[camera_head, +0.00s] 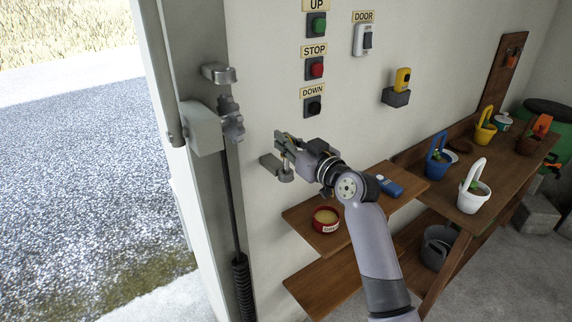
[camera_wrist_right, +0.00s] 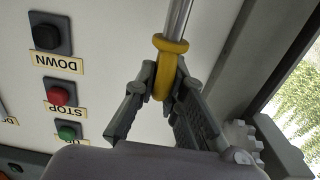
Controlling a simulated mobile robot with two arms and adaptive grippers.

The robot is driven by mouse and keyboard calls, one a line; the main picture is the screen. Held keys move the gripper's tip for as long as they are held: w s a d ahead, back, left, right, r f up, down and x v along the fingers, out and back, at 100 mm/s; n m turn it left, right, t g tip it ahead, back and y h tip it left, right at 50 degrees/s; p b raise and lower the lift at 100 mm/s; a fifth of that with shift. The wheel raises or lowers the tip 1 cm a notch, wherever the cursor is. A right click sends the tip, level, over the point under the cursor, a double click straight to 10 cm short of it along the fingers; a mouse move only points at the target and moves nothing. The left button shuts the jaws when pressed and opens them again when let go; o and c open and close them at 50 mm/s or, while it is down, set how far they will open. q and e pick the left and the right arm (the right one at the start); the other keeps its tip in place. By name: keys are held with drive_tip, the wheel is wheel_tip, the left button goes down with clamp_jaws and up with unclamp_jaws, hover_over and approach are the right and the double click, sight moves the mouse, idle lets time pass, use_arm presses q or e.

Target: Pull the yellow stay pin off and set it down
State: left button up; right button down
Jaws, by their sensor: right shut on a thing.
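A bright metal rod runs up from the collar and out of the frame. I cannot tell whether this rod belongs to the pin. The pin is too small and covered to make out clearly there. My left gripper is not in view.
A wooden shelf (camera_head: 301,217) below the gripper holds a red tin (camera_head: 326,221) and a blue device (camera_head: 388,187), with some bare board. A metal door post (camera_head: 188,65) stands left. Wall buttons are above. A bench with coloured baskets is at right.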

drive_tip(key=shift+r+p, duration=0.95)
drive_tip(key=shift+r, duration=0.45)
drive_tip(key=shift+r, duration=0.1)
drive_tip(key=shift+r+p, duration=1.5)
drive_tip(key=shift+r, duration=0.45)
